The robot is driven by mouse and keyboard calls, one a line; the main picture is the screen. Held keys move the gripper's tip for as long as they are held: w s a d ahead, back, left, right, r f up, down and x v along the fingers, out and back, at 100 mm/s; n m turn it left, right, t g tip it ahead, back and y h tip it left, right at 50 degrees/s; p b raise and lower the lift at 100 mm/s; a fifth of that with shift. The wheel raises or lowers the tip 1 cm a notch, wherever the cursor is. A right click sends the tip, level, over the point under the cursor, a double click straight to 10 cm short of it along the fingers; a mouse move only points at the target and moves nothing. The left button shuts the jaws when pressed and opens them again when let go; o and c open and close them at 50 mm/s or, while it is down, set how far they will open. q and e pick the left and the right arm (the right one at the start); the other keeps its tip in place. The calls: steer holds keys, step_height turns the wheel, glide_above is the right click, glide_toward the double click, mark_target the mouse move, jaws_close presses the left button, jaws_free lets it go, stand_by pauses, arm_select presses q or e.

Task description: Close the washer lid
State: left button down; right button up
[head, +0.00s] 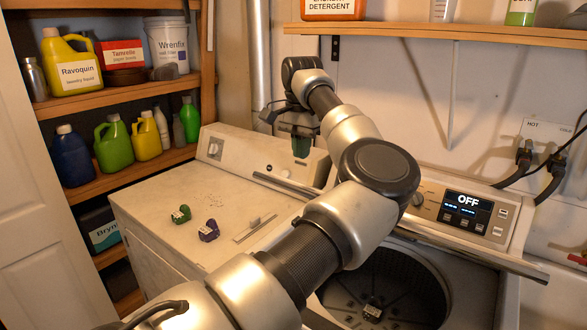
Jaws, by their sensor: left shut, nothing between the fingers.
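The washer (505,208) stands at the right with its drum (410,285) exposed, so it is open. A long thin metallic bar (470,252) crosses in front of its control panel; it looks like the raised washer lid seen nearly edge-on. My left arm hides the middle of this bar and part of the washer. My left gripper (301,149) is shut and empty, pointing down behind the bar, near the back panel of the neighbouring machine. Contact with the lid cannot be seen. My right gripper is not in view.
Shelves (110,97) with bottles stand at the far left. A wooden shelf (450,33) hangs above. Hoses (550,178) run right of the washer.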

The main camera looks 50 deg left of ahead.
arm_select(q)
steer(key=s+f, duration=0.1)
steer(key=s+f+p, duration=0.1)
steer(key=f, duration=0.3)
steer(key=shift+s+d+p, duration=0.35)
steer(key=shift+s, duration=0.05)
